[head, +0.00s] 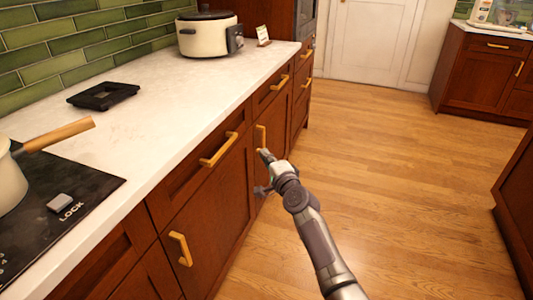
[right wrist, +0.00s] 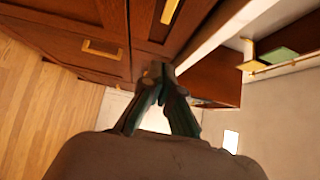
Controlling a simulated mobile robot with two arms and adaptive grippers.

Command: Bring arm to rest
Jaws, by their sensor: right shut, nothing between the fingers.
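My right arm reaches up from the bottom of the head view. Its right gripper (head: 265,160) is in front of the wooden cabinet fronts below the counter, close to a vertical brass handle (head: 261,139). I cannot tell from the head view whether it touches the handle. In the right wrist view the gripper's fingers (right wrist: 158,72) meet at their tips with nothing between them. Cabinet fronts and a brass handle (right wrist: 101,49) lie beyond them there. My left gripper is in neither view.
The white counter (head: 165,110) runs along the left. It bears a cooker (head: 208,35), a black tray (head: 103,96) and a black hob (head: 80,205) with a wooden-handled pot (head: 10,185). Open wooden floor (head: 380,150) lies to the right, with another cabinet (head: 522,210) at the right edge.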

